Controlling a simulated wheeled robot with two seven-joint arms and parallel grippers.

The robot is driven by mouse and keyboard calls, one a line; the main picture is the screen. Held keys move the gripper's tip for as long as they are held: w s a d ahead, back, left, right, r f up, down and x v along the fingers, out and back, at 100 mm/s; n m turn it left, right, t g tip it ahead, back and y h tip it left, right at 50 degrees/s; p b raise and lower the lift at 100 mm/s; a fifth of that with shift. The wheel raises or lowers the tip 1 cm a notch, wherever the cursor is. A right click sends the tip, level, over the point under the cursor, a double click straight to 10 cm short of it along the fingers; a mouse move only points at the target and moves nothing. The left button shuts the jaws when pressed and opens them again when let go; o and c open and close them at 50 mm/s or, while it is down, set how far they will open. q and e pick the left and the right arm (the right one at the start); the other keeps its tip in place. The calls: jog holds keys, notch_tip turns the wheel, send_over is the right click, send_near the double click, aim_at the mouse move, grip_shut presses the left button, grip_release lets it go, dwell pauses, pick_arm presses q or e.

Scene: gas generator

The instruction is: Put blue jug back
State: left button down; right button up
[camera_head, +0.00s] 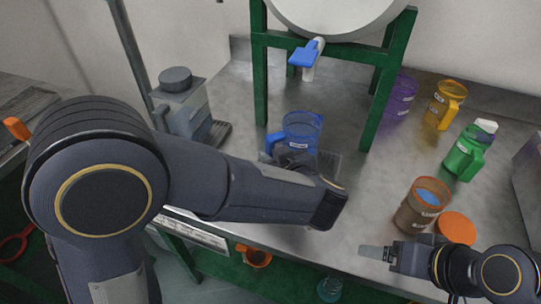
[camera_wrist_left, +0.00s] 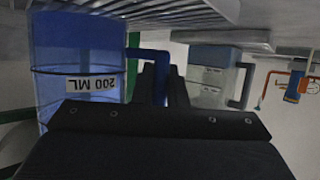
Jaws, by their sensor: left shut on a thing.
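The blue jug (camera_head: 303,128) stands on the metal counter under the blue tap (camera_head: 305,55) of the white tank, with its handle to the left. In the left wrist view the blue jug (camera_wrist_left: 80,60) appears upside down, with a "200 ML" label. My left gripper (camera_wrist_left: 158,85) is shut on its handle. In the head view my left forearm hides most of that gripper and part of the counter. My right gripper (camera_head: 376,253) is at the lower right, left of the brown jug, apart from the blue jug; its finger gap is unclear.
A green frame (camera_head: 380,95) carries the tank (camera_head: 340,12). Purple (camera_head: 400,98), orange (camera_head: 445,103), green (camera_head: 464,153) and brown (camera_head: 416,212) jugs stand to the right. A grey dispenser (camera_head: 182,104) stands left. The counter is bare between the frame and the right-hand jugs.

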pick_arm(q)
jog(key=shift+f, duration=0.1)
jog(key=c, duration=1.5)
grip_release()
jog(key=shift+f, duration=0.1)
jog(key=shift+o, duration=0.2)
jog(key=shift+s+d+r, duration=0.15)
jog(key=shift+s+r, duration=0.1)
jog(key=shift+r, duration=0.1)
pick_arm(e)
jog(key=shift+r, duration=0.1)
pick_arm(q)
jog(key=p+v, duration=0.2)
jog(key=v, duration=0.9)
jog(key=shift+s, duration=0.2)
pick_arm(e)
jog(key=shift+r, duration=0.9)
pick_arm(q)
jog(key=shift+w+r, duration=0.1)
jog(key=shift+r, duration=0.05)
